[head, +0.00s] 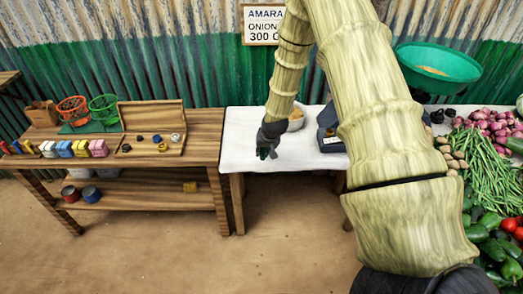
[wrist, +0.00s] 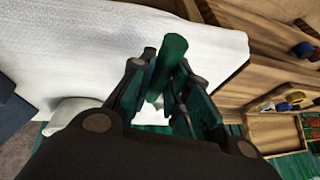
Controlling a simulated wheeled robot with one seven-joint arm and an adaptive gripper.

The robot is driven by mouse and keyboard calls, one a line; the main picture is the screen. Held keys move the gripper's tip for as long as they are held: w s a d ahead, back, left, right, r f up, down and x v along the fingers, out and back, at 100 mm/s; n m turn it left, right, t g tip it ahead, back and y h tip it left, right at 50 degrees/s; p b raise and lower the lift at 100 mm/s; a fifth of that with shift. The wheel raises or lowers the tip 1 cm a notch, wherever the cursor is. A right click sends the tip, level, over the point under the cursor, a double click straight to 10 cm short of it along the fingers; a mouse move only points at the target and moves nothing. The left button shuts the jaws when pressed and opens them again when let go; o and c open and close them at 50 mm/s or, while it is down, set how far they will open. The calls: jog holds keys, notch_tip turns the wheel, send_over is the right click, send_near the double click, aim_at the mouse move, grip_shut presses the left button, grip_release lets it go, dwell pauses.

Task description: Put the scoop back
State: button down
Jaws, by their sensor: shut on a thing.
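My gripper (head: 268,148) is over the white-covered table, near its front left part. In the wrist view the fingers (wrist: 160,98) are shut on a dark green rod-like piece, which looks like the handle of the scoop (wrist: 168,62). The rest of the scoop is hidden or too small to make out. In the head view the held piece is a small dark shape below the fingers. I cannot tell whether it touches the cloth.
A white bowl (head: 296,121) of tan stuff is right of my gripper, with a dark blue scale (head: 331,138) beyond. A wooden table (head: 205,130) at left holds colored boxes, baskets and a tray (head: 170,150). A green pan (head: 437,66) and vegetables (head: 482,165) are at right.

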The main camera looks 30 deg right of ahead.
jog(key=shift+w+d+f+p, duration=0.15)
jog(key=shift+w+d, duration=0.1)
jog(key=shift+w, duration=0.3)
jog(key=shift+w+d+p, duration=0.15)
jog(key=shift+w+d, duration=0.05)
jog(key=shift+w, duration=0.3)
jog(key=shift+f+p, duration=0.6)
jog(key=shift+f, duration=1.1)
jog(key=shift+f, duration=0.1)
jog(key=c, duration=1.3)
grip_release()
jog(key=shift+c, duration=0.2)
